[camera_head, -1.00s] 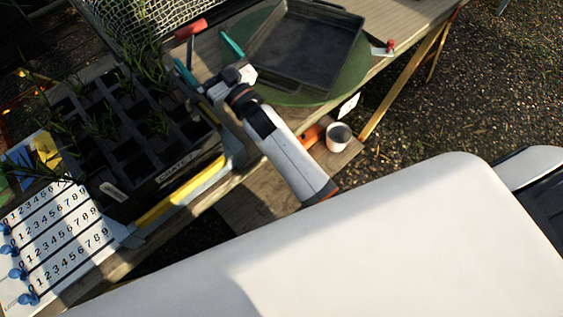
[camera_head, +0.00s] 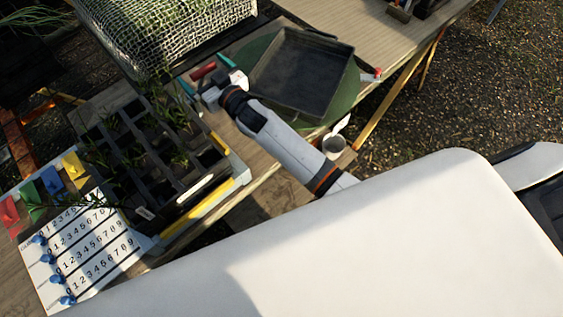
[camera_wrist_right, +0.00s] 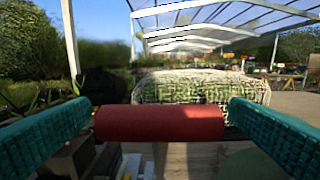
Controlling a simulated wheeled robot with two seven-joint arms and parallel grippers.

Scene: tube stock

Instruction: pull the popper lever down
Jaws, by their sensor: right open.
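A red cylindrical handle (camera_head: 203,71), which I take to be the popper lever's grip, lies at the far side of the seedling crate. In the right wrist view the red handle (camera_wrist_right: 160,122) lies crosswise, filling most of the space between the teal fingertips. My right gripper (camera_head: 206,76) is open, with one finger at each end of the handle; it also shows in the right wrist view (camera_wrist_right: 160,132). I cannot tell whether the fingers touch it. The lever's arm and the popper's mechanism are mostly hidden. My left gripper is not in view.
A black seedling crate (camera_head: 183,200) with plants stands left of my right arm. A number board (camera_head: 80,240) with blue sliders lies front left. A dark tray (camera_head: 300,72) rests on a green disc (camera_head: 349,91) at right. A mesh-covered block (camera_head: 170,30) stands behind.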

